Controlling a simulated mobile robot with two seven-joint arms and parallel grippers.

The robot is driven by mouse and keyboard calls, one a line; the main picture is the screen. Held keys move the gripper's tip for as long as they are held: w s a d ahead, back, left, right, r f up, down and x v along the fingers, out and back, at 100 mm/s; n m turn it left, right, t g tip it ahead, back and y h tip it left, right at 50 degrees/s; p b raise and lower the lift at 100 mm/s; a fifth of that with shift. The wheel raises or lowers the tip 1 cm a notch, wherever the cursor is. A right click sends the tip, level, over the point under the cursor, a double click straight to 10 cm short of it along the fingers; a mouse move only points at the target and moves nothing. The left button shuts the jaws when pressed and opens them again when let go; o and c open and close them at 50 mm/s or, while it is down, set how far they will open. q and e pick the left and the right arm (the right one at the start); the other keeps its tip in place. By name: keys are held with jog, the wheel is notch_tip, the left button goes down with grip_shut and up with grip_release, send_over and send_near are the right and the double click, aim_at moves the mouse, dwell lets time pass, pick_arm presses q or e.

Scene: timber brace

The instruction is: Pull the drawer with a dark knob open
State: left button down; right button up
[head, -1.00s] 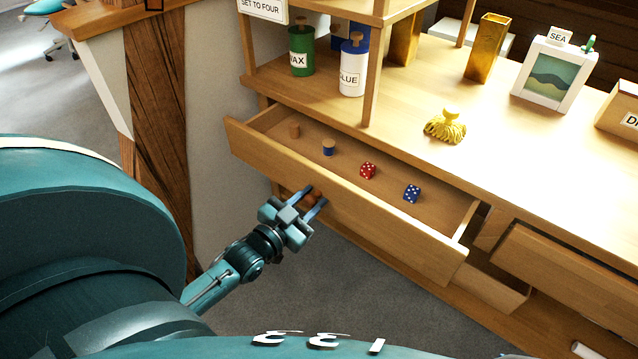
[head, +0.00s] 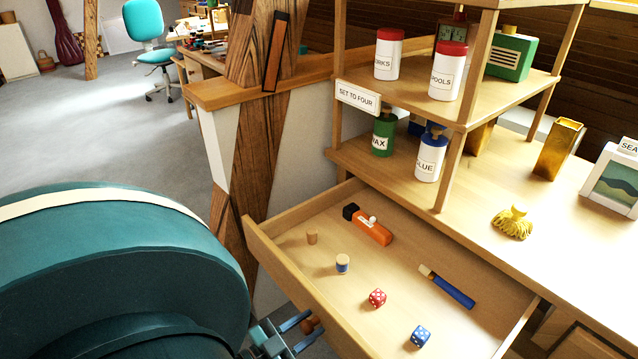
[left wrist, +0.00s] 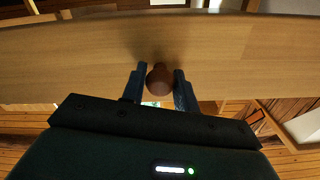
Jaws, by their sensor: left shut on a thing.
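The wooden drawer (head: 290,272) stands well out from the cabinet, its inside showing. Its front panel (left wrist: 90,62) fills the upper part of the left wrist view. A round brown knob (left wrist: 159,80) sits on that panel, and it also shows at the bottom of the head view (head: 310,325). My left gripper (left wrist: 159,88) has a finger on each side of the knob and is shut on it; it also shows in the head view (head: 298,328). My right gripper is not in view.
A shelf with jars stands behind. A timber post (head: 262,130) rises to the left.

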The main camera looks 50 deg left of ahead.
pick_arm(q)
jog(key=shift+s, duration=0.35)
jog(key=c, duration=1.1)
grip_release()
jog(key=s+a, duration=0.1)
jog(key=s, duration=1.2)
